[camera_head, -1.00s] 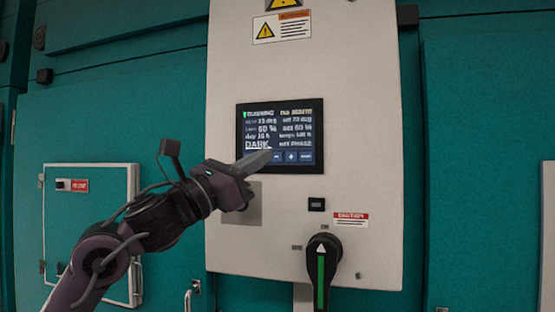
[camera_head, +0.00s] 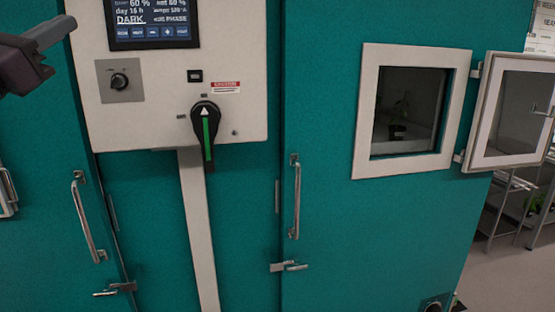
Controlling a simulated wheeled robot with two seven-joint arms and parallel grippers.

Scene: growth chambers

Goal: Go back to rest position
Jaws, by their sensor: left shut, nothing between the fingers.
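My left gripper (camera_head: 50,35) shows at the upper left edge of the head view, with its fingers pointing up and right. The rest of my left arm is out of the frame. The panel's screen (camera_head: 152,20) is lit, shows "DARK" and is cut off at the top. My right gripper is not in view.
Teal doors with metal handles (camera_head: 297,198) stand below. A small window hatch (camera_head: 515,110) hangs open at the right, beside a window with a plant (camera_head: 398,125). Floor shows at the lower right.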

